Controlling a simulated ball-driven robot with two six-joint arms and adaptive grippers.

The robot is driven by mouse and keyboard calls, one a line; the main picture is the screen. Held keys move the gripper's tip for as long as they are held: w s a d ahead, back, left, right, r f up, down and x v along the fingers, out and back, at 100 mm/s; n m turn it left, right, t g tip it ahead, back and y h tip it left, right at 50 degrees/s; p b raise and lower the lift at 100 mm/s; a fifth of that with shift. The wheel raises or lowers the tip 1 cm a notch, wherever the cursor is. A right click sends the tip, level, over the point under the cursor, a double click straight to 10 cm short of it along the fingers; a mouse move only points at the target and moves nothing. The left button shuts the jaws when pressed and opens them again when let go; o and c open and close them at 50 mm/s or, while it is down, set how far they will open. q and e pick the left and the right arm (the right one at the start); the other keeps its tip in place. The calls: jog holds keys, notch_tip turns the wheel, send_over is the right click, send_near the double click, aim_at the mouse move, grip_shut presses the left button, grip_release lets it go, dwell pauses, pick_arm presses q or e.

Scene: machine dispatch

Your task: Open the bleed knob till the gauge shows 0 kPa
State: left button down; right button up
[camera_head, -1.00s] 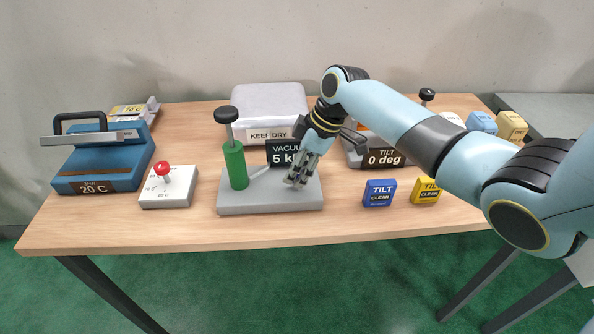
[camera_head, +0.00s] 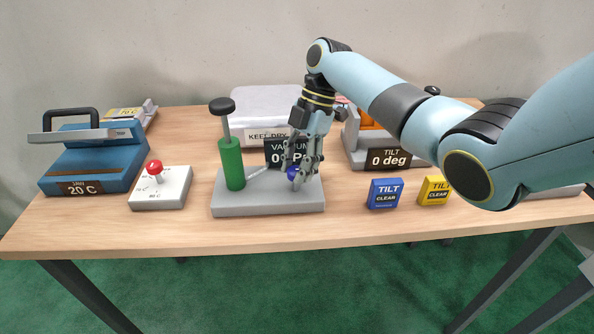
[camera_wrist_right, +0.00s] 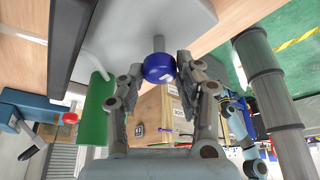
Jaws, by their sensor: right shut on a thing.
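The blue bleed knob (camera_head: 293,173) sits on the grey pump base (camera_head: 265,203), partly hidden by fingers. In the right wrist view the knob (camera_wrist_right: 158,68) lies between the fingertips, on a grey stem. My right gripper (camera_head: 304,168) points down and is shut on the knob. The black vacuum gauge sign (camera_head: 276,152) stands behind it. Its reading is partly covered by the gripper; a 0 seems to show, but I cannot read it surely. The green pump cylinder (camera_head: 232,165) with its black-topped plunger stands upright left of the knob. My left gripper is not in view.
A white box (camera_head: 272,102) labelled KEEP DRY stands behind. A blue machine (camera_head: 90,160) and a red-knobbed switch box (camera_head: 162,190) are on the left. A blue TILT block (camera_head: 384,194) and a yellow one (camera_head: 434,190) lie on the right. The table's front strip is clear.

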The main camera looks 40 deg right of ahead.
jog(key=shift+n, duration=0.5)
jog(key=o, duration=1.1)
jog(key=v, duration=1.2)
jog(key=shift+w+a, duration=0.1)
jog(key=shift+w, duration=0.15)
